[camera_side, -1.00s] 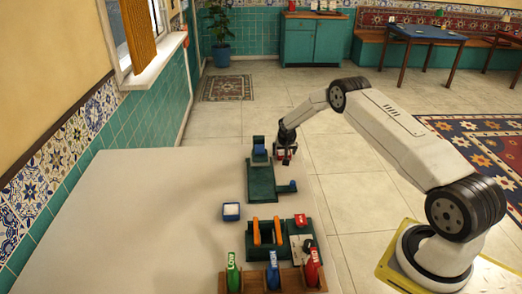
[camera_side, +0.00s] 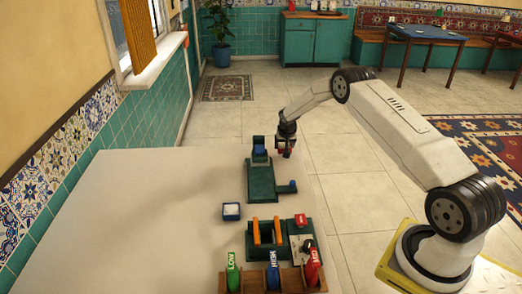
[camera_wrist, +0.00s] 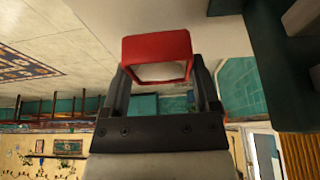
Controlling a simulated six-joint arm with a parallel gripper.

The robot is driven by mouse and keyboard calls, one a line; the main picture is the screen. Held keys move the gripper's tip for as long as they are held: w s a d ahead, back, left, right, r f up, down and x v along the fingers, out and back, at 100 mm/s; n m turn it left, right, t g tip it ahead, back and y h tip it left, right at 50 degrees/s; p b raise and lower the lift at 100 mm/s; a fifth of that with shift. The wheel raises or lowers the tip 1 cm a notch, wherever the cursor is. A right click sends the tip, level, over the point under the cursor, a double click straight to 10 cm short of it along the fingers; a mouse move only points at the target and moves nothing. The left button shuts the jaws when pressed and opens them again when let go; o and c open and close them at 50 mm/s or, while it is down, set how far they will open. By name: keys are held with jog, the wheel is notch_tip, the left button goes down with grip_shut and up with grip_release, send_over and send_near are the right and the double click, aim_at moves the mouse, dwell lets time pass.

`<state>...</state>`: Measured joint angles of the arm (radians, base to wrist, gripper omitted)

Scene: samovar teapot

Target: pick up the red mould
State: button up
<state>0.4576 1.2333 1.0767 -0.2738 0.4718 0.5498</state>
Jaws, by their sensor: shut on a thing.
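The red mould (camera_wrist: 157,48) is a red, open frame-like block held between the two fingers of my gripper (camera_wrist: 160,85) in the wrist view. My gripper is shut on it. In the side view my gripper (camera_side: 286,150) is above the back right edge of the pale table, just right of the green stand. The mould is very small there and shows only as a bit of red at the fingertips.
A green stand (camera_side: 261,182) with a blue part stands left of my gripper. The table's left side is clear.

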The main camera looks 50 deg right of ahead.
jog(key=s+a+r, duration=0.2)
jog(key=s+r, duration=0.3)
jog(key=s, duration=0.1)
jog(key=s+a+r, duration=0.3)
jog(key=s+r, duration=0.2)
jog(key=s, duration=0.1)
jog(key=shift+s+a, duration=0.35)
jog(key=shift+s, duration=0.05)
jog(key=shift+a, duration=0.1)
dwell(0.6)
